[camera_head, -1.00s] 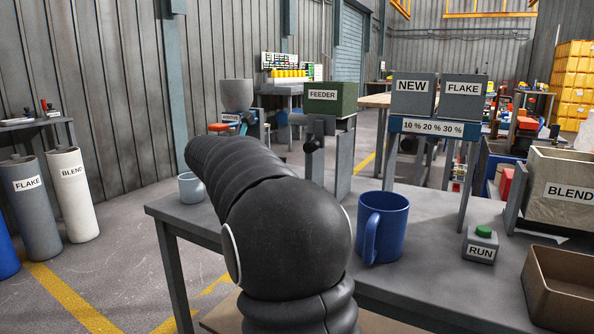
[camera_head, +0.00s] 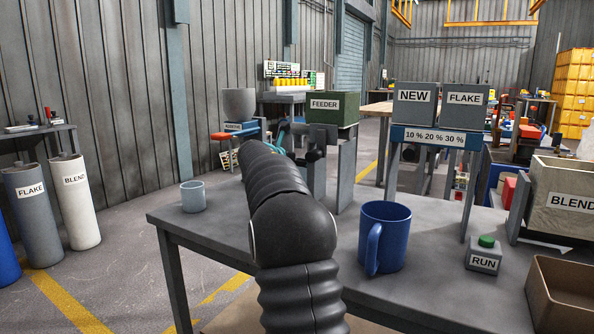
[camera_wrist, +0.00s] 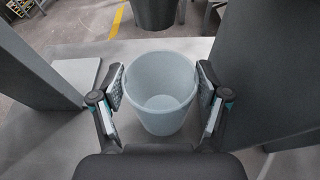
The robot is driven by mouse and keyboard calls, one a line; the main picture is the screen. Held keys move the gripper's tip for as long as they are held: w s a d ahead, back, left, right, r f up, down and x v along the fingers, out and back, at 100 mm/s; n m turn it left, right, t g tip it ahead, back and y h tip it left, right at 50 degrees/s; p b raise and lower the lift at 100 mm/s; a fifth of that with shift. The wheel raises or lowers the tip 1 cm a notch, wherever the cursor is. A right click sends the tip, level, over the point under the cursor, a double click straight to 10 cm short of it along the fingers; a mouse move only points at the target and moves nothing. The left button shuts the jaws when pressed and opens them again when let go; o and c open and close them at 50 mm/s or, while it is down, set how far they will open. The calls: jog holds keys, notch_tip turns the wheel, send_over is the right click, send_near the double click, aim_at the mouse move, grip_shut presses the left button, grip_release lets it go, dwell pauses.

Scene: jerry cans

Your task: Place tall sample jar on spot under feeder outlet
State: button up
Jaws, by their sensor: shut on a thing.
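In the wrist view a pale blue-grey open jar (camera_wrist: 161,95), which I take for the tall sample jar, is held upright between the fingers of my gripper (camera_wrist: 162,96). The pads press on its two sides and its inside looks empty. The green feeder (camera_head: 333,107) stands on grey supports at the back of the table in the head view. My arm hides the gripper, the jar and the space below the feeder outlet there. Dark upright panels flank the jar in the wrist view.
A short pale blue cup (camera_head: 193,197) stands at the table's left corner. A blue mug (camera_head: 385,236) is right of my arm. The RUN button box (camera_head: 484,254), a brown tray (camera_head: 562,295) and the BLEND box (camera_head: 566,195) are at the right. The grey panels leave little side room.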

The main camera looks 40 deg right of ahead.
jog(key=shift+f, duration=0.9)
jog(key=shift+f, duration=0.15)
jog(key=o, duration=1)
